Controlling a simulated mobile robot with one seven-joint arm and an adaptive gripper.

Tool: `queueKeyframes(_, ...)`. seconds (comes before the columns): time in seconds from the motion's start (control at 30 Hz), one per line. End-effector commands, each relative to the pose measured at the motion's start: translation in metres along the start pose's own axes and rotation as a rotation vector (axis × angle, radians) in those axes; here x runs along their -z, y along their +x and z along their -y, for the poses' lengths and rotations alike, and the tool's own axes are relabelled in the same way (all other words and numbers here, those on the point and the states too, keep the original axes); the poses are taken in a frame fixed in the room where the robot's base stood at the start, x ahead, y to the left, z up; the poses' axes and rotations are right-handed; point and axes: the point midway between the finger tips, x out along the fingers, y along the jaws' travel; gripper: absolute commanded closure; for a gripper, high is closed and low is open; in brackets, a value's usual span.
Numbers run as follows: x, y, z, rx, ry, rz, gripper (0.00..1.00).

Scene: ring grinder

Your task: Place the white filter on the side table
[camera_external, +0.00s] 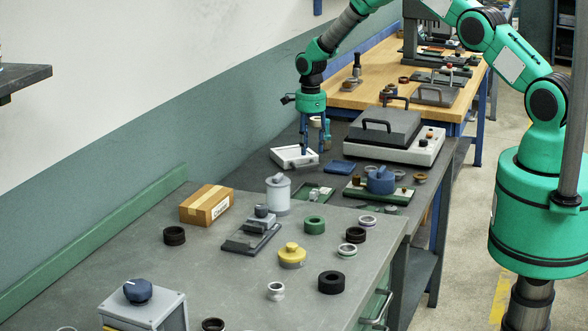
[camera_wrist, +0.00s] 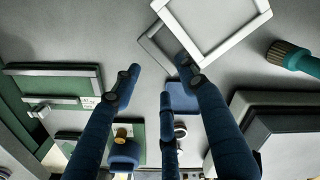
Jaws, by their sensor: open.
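The white filter (camera_external: 285,160) is a square white frame on the grey bench, by the wall beyond the near worktop. It also shows at the top of the wrist view (camera_wrist: 222,55), with a thin grey frame edge beside it. My gripper (camera_external: 316,150) points down at the filter's right side, its blue fingers spread and empty. In the wrist view my gripper (camera_wrist: 158,80) has one fingertip overlapping the filter's lower left edge; I cannot tell whether they touch. Which surface is the side table is not clear.
A grey-lidded machine (camera_external: 398,148), a blue pad (camera_external: 340,167) and a green-handled brush (camera_wrist: 292,57) are close by. A wooden table (camera_external: 375,92) stands behind. A dark shelf (camera_external: 22,77) juts in at left. Rings, a box and small parts crowd the near worktop (camera_external: 120,262).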

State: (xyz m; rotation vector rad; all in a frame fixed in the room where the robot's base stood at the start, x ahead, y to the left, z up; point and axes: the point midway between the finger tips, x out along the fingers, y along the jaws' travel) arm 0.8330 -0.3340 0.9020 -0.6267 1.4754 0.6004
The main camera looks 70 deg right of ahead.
Motion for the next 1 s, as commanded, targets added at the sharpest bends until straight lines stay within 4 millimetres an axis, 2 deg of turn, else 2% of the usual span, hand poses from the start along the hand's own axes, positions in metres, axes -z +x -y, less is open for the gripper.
queueKeyframes(0.2,0.0,-0.035,0.001,0.002,0.0,0.001,0.57)
queueKeyframes(0.4,0.0,-0.056,0.001,0.001,0.0,0.001,0.57)
queueKeyframes(0.6,0.0,-0.062,0.0,0.001,0.0,0.0,0.57)
queueKeyframes(1.0,0.0,-0.063,0.0,0.001,0.0,0.0,0.57)
